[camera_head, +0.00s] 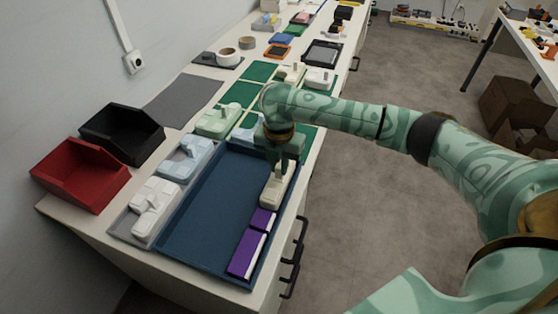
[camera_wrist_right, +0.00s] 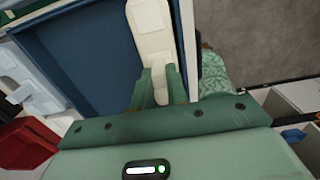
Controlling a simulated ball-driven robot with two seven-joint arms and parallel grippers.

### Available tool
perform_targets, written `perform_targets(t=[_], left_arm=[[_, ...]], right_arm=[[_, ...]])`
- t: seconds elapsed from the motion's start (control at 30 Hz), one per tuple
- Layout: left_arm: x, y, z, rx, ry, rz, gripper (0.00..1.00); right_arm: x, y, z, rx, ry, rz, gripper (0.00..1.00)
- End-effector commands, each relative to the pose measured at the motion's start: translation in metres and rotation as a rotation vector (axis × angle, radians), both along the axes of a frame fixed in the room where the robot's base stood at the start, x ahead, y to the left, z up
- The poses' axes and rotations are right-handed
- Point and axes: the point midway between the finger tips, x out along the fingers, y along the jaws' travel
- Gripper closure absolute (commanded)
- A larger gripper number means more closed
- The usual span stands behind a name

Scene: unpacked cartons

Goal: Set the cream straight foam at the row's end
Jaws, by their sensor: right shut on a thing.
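The cream straight foam (camera_head: 275,192) is at the right side of the blue tray (camera_head: 203,228), just beyond two purple blocks with white sides, the farther one (camera_head: 262,221) and the nearer one (camera_head: 246,254). These form a row along the tray's right wall. My right gripper (camera_head: 283,170) is shut on the foam from above. In the right wrist view the fingers (camera_wrist_right: 158,88) close on the narrow part of the long cream foam (camera_wrist_right: 151,34), beside the tray wall. I cannot tell whether the foam touches the tray floor. My left gripper is not in view.
Left of the tray are white (camera_head: 152,205), pale blue (camera_head: 186,158) and green (camera_head: 219,121) foam pieces. A red bin (camera_head: 80,176) and a black bin (camera_head: 122,134) stand by the wall. The tray's middle and left are empty.

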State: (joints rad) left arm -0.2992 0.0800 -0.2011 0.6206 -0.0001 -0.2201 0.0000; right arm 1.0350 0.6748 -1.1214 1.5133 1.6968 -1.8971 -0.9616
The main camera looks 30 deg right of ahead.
Motion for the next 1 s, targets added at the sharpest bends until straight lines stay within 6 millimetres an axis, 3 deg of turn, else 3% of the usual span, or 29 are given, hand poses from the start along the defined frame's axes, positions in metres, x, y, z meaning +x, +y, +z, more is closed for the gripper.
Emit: perform_targets(t=[0.5,0.9,0.93,1.0], left_arm=[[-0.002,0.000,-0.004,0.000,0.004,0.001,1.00],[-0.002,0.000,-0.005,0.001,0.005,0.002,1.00],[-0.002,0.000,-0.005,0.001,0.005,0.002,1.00],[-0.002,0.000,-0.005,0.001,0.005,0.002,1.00]], right_arm=[[0.000,0.000,-0.021,0.000,0.001,0.000,1.00],[0.000,0.000,-0.024,0.001,0.001,0.000,1.00],[0.000,0.000,-0.024,0.001,0.001,0.000,0.82],[0.000,0.000,-0.024,0.001,0.001,0.000,0.63]])
